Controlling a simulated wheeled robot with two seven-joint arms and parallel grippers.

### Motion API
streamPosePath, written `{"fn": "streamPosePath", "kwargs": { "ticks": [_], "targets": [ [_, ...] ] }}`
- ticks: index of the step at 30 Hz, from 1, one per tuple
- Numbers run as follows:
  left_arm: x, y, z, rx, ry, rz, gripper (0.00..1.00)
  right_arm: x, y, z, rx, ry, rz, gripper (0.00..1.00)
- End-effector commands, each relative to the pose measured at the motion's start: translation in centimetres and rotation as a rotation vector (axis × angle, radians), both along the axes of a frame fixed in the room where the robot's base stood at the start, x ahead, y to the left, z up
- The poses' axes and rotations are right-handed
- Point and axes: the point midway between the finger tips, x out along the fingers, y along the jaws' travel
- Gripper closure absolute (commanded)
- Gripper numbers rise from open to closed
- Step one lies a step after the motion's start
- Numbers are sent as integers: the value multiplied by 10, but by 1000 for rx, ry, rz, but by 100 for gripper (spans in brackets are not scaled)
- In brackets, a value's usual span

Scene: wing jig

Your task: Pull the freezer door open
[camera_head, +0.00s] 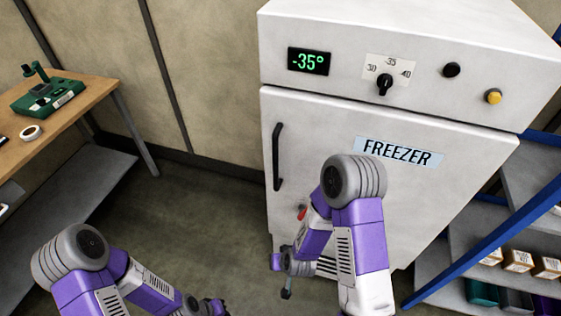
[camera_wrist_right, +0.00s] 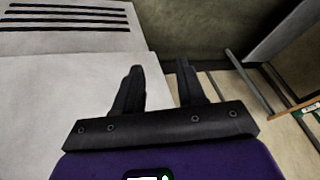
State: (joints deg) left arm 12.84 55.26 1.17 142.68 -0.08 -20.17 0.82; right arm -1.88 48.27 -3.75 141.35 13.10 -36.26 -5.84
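The white freezer stands at the centre right in the head view, with its door (camera_head: 330,130) closed flush. The black vertical door handle (camera_head: 278,156) is on the door's left edge. My right arm reaches in front of the door. My right gripper (camera_head: 287,290) is low, well below the handle and apart from it. In the right wrist view its two fingers (camera_wrist_right: 158,85) are spread with nothing between them, and the white freezer (camera_wrist_right: 60,95) fills the left side. My left gripper (camera_head: 215,308) is at the bottom edge, mostly cut off, away from the freezer.
A wooden table (camera_head: 85,100) with a green device (camera_head: 47,95) stands at the left. A blue-framed shelf (camera_head: 480,245) with boxes is close to the freezer's right. A red part (camera_head: 301,212) shows low on the door, partly covered by my arm. The floor left of the freezer is clear.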

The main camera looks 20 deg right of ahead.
Motion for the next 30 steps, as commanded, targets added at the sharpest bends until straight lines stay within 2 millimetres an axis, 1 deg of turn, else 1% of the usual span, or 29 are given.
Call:
{"fn": "streamPosePath", "kwargs": {
  "ticks": [1,2,3,5,6,8,9,12,15,18,20,23,30],
  "targets": [
    [-1,0,-13,1,1,1,100,33,1,17,-62,-142,-5,60],
    [-1,0,-18,1,1,1,100,50,0,32,-101,-227,-16,60],
    [-1,1,-23,1,2,1,100,71,-2,55,-153,-338,-35,60],
    [-1,1,-31,1,2,1,100,95,-3,92,-224,-494,-71,60],
    [-1,1,-35,0,3,1,100,106,-4,117,-267,-590,-99,60],
    [-1,1,-42,1,2,1,100,117,-5,154,-327,-720,-144,60],
    [-1,1,-45,1,2,1,100,120,-6,177,-359,-794,-177,60],
    [-1,1,-52,1,1,1,100,119,-7,223,-426,-934,-250,60],
    [-1,0,-56,1,1,1,100,114,-9,252,-468,-1014,-307,60],
    [-1,0,-58,1,1,1,100,112,-12,266,-492,-1050,-337,60],
    [-1,0,-58,1,1,1,100,115,-14,269,-497,-1058,-348,60],
    [0,0,-59,1,1,1,100,127,-20,270,-498,-1059,-351,60],
    [-1,0,-61,0,0,1,100,162,-34,269,-499,-1057,-347,60]
  ]
}}
